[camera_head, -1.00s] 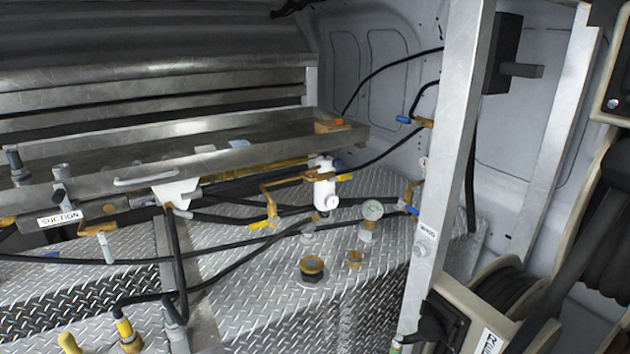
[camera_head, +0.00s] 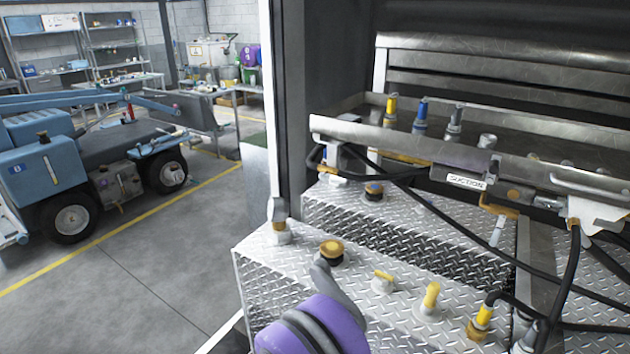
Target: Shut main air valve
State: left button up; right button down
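No valve in the head view can be read as the main air valve. A small brass valve with a yellow handle (camera_head: 500,208) sits under the front of the steel tray, near the SUCTION label (camera_head: 466,181). A yellow upright fitting (camera_head: 430,297) and a lower yellow-topped fitting (camera_head: 384,279) stand on the diamond-plate tank top. A yellow hose connector (camera_head: 482,321) is to their right.
The steel tray (camera_head: 365,131) holds several capped nozzles. The diamond-plate tank (camera_head: 270,262) carries a black and brass cap (camera_head: 331,251). Black hoses cross the right side. A grey post (camera_head: 293,100) bounds the left. Beyond it are open floor (camera_head: 130,285) and a blue vehicle (camera_head: 60,185).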

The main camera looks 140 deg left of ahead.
aim_at(343, 181)
jog(key=u, duration=3.45)
